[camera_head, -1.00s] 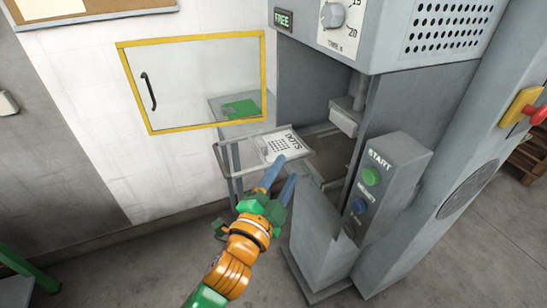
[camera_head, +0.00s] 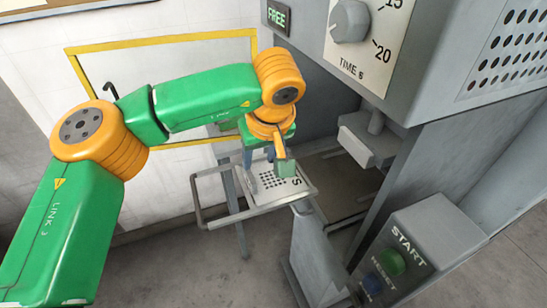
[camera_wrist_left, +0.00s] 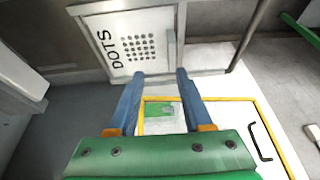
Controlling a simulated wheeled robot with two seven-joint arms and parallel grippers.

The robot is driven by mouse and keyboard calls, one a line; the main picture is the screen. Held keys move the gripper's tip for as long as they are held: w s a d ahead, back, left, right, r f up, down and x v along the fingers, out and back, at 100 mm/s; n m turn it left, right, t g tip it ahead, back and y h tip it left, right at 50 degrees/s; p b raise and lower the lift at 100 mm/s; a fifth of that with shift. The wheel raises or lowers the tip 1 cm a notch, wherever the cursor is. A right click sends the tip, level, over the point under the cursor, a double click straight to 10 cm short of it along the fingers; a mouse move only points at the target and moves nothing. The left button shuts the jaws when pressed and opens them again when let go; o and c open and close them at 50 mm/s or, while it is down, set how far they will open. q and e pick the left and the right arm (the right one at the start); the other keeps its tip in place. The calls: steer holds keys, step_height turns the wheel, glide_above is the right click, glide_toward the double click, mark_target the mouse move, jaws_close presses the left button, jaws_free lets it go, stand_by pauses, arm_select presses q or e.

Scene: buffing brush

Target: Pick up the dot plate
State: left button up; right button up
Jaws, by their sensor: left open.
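The dot plate (camera_head: 262,195) is a pale plate with a grid of dark dots, lying on a small metal-framed tray (camera_head: 208,222) beside the press. In the left wrist view the dot plate (camera_wrist_left: 115,40) shows its DOTS lettering along the left side and a narrow strip along its right side. My left gripper (camera_head: 266,172) is over the plate in the head view, hiding part of it. In the left wrist view my left gripper (camera_wrist_left: 158,76) is open, its blue fingers apart with nothing between them, pointing at the plate's near edge. I cannot tell whether they touch it.
The grey press stands right of the tray, with a lit FREE sign (camera_head: 278,17), a timer dial (camera_head: 350,20) and a green START button (camera_head: 392,262). Floor is open below the tray.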

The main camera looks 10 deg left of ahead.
mark_target(251, 174)
arm_select(q)
steer(key=s+a+f+p, duration=0.1)
steer(key=s+f+p, duration=0.1)
steer(key=p, duration=0.1)
steer(key=shift+a, duration=0.35)
steer(key=x, duration=0.3)
steer(key=shift+w, duration=0.25)
steer(key=shift+w+d, duration=0.1)
steer(key=shift+w, duration=0.1)
steer(key=c, duration=0.4)
steer(key=shift+s+d, duration=0.1)
steer(key=c, duration=0.3)
steer(key=shift+s+r, duration=0.15)
jaws_close()
arm_select(e)
steer(key=s+r, duration=0.2)
steer(key=r, duration=0.1)
steer(key=shift+s+r, duration=0.15)
steer(key=shift+s, duration=0.25)
